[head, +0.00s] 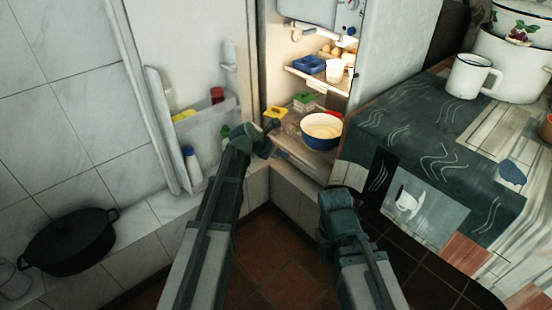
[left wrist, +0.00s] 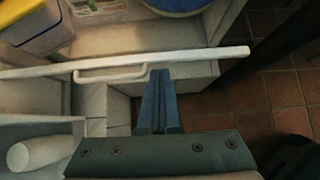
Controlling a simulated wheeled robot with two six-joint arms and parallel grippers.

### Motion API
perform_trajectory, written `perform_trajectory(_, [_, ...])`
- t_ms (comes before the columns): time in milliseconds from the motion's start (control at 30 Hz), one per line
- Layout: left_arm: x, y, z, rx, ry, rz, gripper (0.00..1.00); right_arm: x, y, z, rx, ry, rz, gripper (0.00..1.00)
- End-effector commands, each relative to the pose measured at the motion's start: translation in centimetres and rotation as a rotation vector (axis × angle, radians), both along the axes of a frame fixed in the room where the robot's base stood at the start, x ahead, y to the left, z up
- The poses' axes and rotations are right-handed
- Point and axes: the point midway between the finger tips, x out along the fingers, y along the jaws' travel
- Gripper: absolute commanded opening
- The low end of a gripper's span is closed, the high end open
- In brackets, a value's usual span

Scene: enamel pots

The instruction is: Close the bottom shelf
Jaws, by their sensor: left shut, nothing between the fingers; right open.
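The bottom shelf (head: 296,150) is in the lower part of the open fridge, holding a blue bowl and boxes. In the left wrist view its bare surface (left wrist: 130,40) lies behind a white front rail (left wrist: 205,57) with a small handle (left wrist: 110,75). My left gripper (head: 274,124) is at the shelf's front left. Its fingers (left wrist: 158,72) are shut and empty, with tips close to the rail beside the handle; I cannot tell whether they touch. My right gripper (head: 338,192) is open, low in front of the fridge and apart from the shelf; its fingers hardly show.
The open fridge door (head: 190,130) with bottles stands at left. A blue bowl (head: 321,142) and a yellow-lidded box (left wrist: 28,25) are on the shelf. A cloth-covered table (head: 430,150) is close on the right. A black pot (head: 68,245) stands at lower left.

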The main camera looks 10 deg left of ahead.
Motion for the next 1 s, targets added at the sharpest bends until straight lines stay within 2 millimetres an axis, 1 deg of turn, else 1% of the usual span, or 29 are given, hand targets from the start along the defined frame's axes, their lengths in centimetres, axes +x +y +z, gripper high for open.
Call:
perform_trajectory(100, [0.4, -0.4, 0.0, 0.001, 0.000, -0.001, 0.00, 0.0, 0.0, 0.0, 0.000, 0.000, 0.000, 0.43])
perform_trajectory(467, [0.5, -0.4, 0.0, 0.001, 0.000, -0.001, 0.00, 0.0, 0.0, 0.0, 0.000, 0.000, 0.000, 0.43])
perform_trajectory(633, [0.9, -0.7, 0.0, 0.001, 0.000, -0.002, 0.00, 0.0, 0.0, 0.0, 0.000, 0.000, 0.000, 0.43])
perform_trajectory(767, [2.0, -1.5, 0.0, 0.000, -0.001, -0.002, 0.00, 0.0, 0.0, 0.0, 0.000, 0.000, 0.000, 0.43])
perform_trajectory(1000, [5.4, -4.1, 0.0, -0.001, -0.001, -0.003, 0.00, 0.0, 0.0, 0.0, 0.000, 0.000, 0.000, 0.43])
